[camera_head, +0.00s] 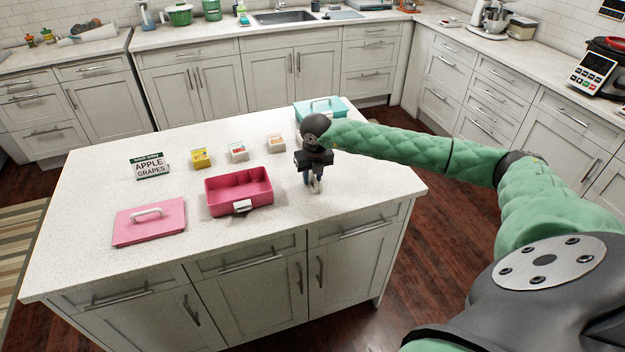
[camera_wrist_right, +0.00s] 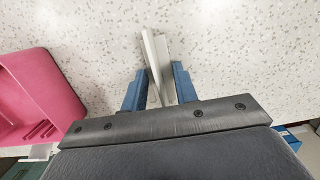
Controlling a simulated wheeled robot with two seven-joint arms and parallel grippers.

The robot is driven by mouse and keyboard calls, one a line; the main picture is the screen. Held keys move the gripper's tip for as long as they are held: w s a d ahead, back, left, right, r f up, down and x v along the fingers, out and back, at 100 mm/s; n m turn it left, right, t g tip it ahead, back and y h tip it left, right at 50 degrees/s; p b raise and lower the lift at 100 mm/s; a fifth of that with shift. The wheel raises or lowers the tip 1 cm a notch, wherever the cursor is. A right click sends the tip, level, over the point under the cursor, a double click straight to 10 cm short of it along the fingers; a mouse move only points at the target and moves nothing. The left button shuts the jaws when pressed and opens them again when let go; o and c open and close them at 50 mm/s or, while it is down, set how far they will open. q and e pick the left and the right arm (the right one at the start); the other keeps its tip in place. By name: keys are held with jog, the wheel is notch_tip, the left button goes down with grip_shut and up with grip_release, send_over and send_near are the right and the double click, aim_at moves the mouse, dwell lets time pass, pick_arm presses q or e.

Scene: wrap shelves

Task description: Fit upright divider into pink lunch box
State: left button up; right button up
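The pink lunch box (camera_head: 226,205) stands open on the island counter, with its latch toward the front; its corner also shows at the left of the right wrist view (camera_wrist_right: 52,95). Its pink lid (camera_head: 150,228) with a white handle lies to its left. My right gripper (camera_head: 313,180) points down just right of the box. In the wrist view a pale grey divider (camera_wrist_right: 155,55) stands between its blue fingertips (camera_wrist_right: 160,80), which appear to touch it on both sides. The divider's lower end is near the counter; I cannot tell whether it touches. My left gripper is out of view.
Behind the box stand a yellow container (camera_head: 200,158), a white container (camera_head: 238,152) and another small container (camera_head: 276,143). An apple grapes sign (camera_head: 150,166) stands back left. A teal box (camera_head: 322,108) is behind my right arm. The counter's right end is clear.

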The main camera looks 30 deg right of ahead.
jog(key=shift+f+b, duration=0.15)
jog(key=shift+b, duration=0.2)
jog(key=c, duration=0.5)
